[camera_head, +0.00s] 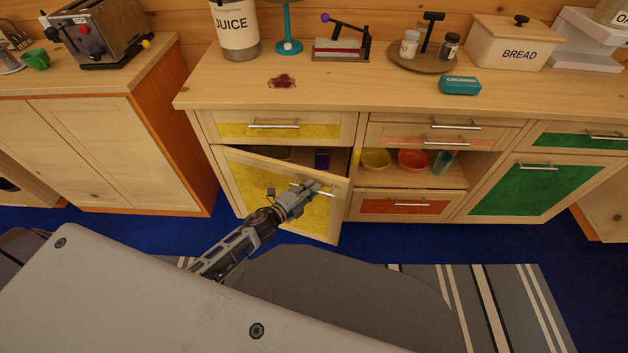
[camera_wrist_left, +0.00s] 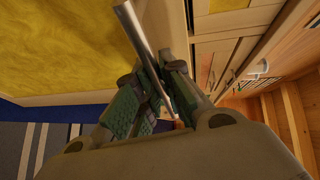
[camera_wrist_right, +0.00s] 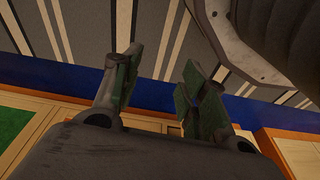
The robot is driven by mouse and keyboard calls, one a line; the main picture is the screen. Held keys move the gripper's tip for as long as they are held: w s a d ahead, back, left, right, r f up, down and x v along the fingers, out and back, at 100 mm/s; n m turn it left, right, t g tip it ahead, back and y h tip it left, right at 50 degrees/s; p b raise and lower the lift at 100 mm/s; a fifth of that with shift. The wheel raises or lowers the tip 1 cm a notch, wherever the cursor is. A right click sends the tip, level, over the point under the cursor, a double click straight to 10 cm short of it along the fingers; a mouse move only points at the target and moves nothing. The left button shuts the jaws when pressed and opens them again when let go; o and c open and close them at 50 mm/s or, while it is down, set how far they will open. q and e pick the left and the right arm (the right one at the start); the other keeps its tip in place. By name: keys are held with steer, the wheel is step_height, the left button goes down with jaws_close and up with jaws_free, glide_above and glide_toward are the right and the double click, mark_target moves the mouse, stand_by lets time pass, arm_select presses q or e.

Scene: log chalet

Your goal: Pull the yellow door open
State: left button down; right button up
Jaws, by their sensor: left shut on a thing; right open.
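The yellow door (camera_head: 279,194) in the head view stands partly open, its right edge swung out from the cabinet. Its yellow panel (camera_wrist_left: 60,40) fills the upper left of the left wrist view. My left gripper (camera_head: 312,190) is at the door's silver bar handle (camera_head: 298,186), near the door's upper right corner. In the left wrist view its green-padded fingers (camera_wrist_left: 160,90) are shut around the handle bar (camera_wrist_left: 143,40). My right gripper (camera_wrist_right: 158,88) shows only in the right wrist view, open and empty above the floor.
An open shelf with a yellow bowl (camera_head: 376,160) and a red bowl (camera_head: 412,160) is to the right. The countertop (camera_head: 350,90) above holds several items. Blue floor and a striped rug (camera_head: 500,300) lie in front.

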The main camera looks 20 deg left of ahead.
arm_select(q)
steer(key=s+a+m+g+h+p, duration=0.25)
steer(key=s+a, duration=0.25)
steer(key=s, duration=0.6)
steer(key=s+a+m+g+h+p, duration=0.1)
steer(key=s+a+m+g+h, duration=0.35)
steer(key=s, duration=0.75)
arm_select(e)
steer(key=s+d+f, duration=0.3)
steer(key=s+f, duration=0.1)
steer(key=f, duration=0.4)
arm_select(q)
steer(key=s+a+m+g+h+b, duration=0.1)
steer(key=s+a+m+g, duration=0.1)
steer(key=s+a, duration=0.3)
steer(key=s+a+m+g+h+b, duration=0.1)
steer(key=s+a, duration=0.5)
steer(key=a, duration=0.6)
steer(key=shift+s+a+m+g+b, duration=0.25)
steer(key=shift+m+g+b, duration=0.3)
steer(key=shift+m+g, duration=0.95)
arm_select(e)
step_height(320, 180, up, 6)
steer(key=w+a, duration=0.2)
steer(key=w, duration=0.1)
steer(key=shift+a, duration=0.2)
arm_select(q)
steer(key=shift+w, duration=0.1)
arm_select(e)
steer(key=shift+r, duration=0.1)
